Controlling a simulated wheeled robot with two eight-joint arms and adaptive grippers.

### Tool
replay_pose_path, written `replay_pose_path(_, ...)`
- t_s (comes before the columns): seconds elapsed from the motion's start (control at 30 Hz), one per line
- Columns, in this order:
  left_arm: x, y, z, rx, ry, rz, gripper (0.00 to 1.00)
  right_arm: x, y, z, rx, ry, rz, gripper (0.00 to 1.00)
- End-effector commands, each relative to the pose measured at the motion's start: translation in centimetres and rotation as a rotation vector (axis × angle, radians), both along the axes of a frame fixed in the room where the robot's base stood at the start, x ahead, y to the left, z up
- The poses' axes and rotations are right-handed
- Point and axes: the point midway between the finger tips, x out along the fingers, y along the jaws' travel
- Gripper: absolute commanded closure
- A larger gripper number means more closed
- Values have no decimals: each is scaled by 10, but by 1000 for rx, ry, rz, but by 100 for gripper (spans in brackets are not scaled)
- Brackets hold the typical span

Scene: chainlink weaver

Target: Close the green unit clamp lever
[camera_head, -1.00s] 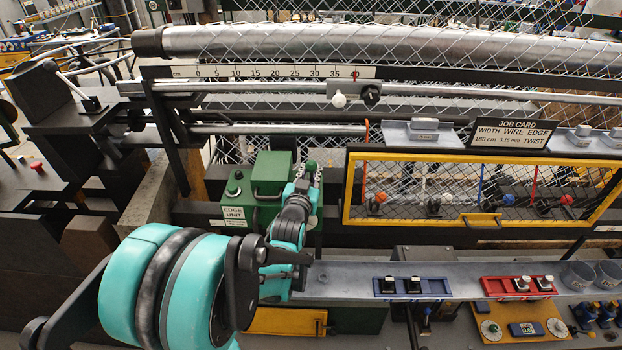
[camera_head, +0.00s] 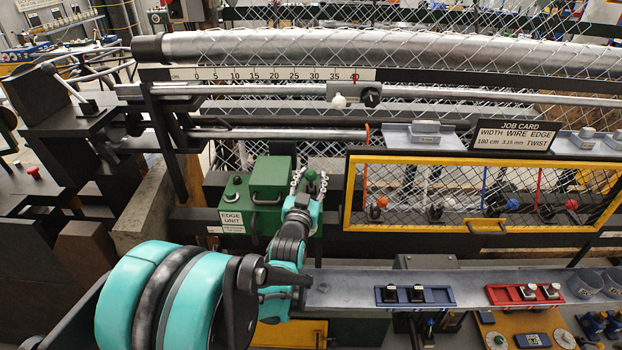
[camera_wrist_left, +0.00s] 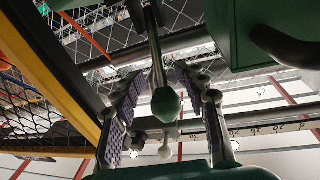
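The green edge unit (camera_head: 268,180) stands left of the yellow-framed mesh guard in the head view. Its clamp lever has a green ball knob (camera_head: 311,175) on a metal rod. In the left wrist view the knob (camera_wrist_left: 166,104) hangs on its rod between my fingers. My left gripper (camera_head: 310,184) is open, one finger on each side of the knob. In the left wrist view the fingers (camera_wrist_left: 160,74), with purple pads, stand apart from knob and rod. My right gripper is not in view.
The yellow-framed mesh guard (camera_head: 348,195) is close on the gripper's right. The grey shelf (camera_head: 345,287) below carries a blue tray (camera_head: 440,296) and a red tray (camera_head: 510,293). A scale rail (camera_head: 270,73) and a large roller (camera_head: 390,48) run behind.

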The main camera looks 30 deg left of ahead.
Motion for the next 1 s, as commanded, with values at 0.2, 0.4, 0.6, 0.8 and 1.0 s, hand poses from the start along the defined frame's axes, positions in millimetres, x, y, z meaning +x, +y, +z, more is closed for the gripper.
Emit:
replay_pose_path(0.2, 0, 1, 0, 0, 0, 1, 58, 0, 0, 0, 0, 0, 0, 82)
replay_pose_path(0.4, -14, -5, -1, 0, 0, 1, 58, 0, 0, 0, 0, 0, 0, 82)
replay_pose_path(0.6, -55, -22, -2, 0, 0, 0, 58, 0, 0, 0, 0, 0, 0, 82)
replay_pose_path(0.8, -92, -37, -4, 0, 0, 0, 58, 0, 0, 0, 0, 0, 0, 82)
replay_pose_path(1.0, -108, -44, -5, 0, 0, 0, 58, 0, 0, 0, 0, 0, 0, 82)
